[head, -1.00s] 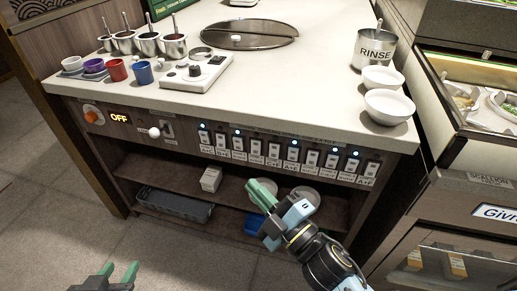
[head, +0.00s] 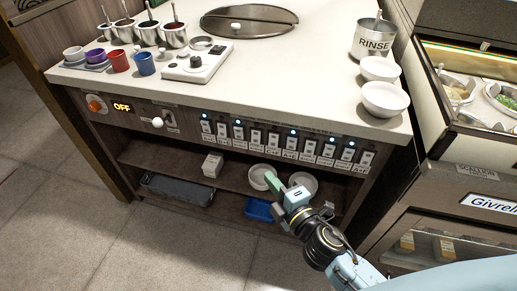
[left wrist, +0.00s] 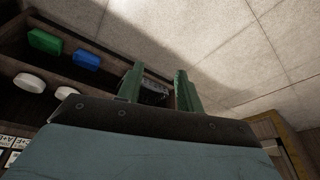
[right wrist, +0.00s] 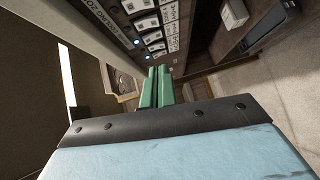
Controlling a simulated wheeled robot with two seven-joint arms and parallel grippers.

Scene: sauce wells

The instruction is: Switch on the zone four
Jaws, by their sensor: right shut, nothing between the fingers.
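A row of rocker switches (head: 273,140) with white labels runs along the counter's front panel; the labels are too small to read, so I cannot tell which is zone four. Small blue-white lights glow above several switches and the others are dark. My right gripper (head: 268,182) is below and in front of the row, apart from it. In the right wrist view its green fingers (right wrist: 157,86) are together and empty, with the switch panel (right wrist: 150,35) ahead. My left gripper (left wrist: 158,88) is open and empty in the left wrist view, outside the head view.
An OFF display (head: 122,107) with an orange knob (head: 96,104) and a white-knobbed lever (head: 158,122) sit left of the switches. Bowls (head: 385,98) and a RINSE pot (head: 373,42) stand on the counter above. The shelf below holds dishes and a blue box (head: 258,210).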

